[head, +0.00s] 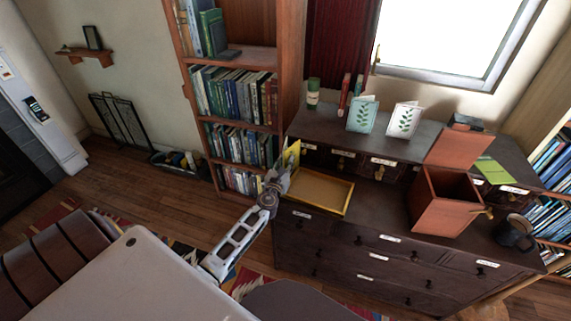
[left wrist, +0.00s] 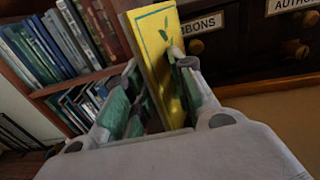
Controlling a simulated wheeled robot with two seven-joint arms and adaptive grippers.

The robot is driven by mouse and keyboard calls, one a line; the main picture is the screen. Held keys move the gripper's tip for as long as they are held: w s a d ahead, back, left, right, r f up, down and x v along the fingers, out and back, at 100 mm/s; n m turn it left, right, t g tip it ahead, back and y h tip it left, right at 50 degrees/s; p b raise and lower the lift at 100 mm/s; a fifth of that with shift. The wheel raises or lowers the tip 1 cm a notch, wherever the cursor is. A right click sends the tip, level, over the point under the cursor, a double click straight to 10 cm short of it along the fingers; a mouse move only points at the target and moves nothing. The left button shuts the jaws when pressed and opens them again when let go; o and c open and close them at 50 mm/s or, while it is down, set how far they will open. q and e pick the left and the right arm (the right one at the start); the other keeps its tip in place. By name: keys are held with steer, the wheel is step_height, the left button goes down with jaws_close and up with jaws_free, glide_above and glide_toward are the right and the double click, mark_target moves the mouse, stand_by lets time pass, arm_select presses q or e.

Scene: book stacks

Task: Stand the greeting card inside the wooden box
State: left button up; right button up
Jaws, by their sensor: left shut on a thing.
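My left gripper (head: 284,174) is shut on a yellow greeting card (head: 292,155) with a green leaf print, held upright at the left end of the dark cabinet. In the left wrist view the card (left wrist: 156,55) stands between the fingers of the left gripper (left wrist: 160,110), slightly tilted. The reddish wooden box (head: 441,213) stands on the cabinet to the right, well apart from the card. Its lid (head: 459,149) is raised and its top is open. The box's floor is hidden. My right gripper is not in view.
A shallow yellow tray (head: 322,191) lies beside my left gripper. A teal card (head: 362,114) and a white card (head: 405,119) stand on the upper shelf. A green card (head: 494,170) lies right of the box, near a dark mug (head: 514,234). Cabinet top between tray and box is clear.

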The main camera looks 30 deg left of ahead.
arm_select(q)
steer(key=shift+f, duration=0.1)
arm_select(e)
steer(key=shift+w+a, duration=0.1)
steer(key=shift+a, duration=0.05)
arm_select(q)
steer(key=o, duration=0.8)
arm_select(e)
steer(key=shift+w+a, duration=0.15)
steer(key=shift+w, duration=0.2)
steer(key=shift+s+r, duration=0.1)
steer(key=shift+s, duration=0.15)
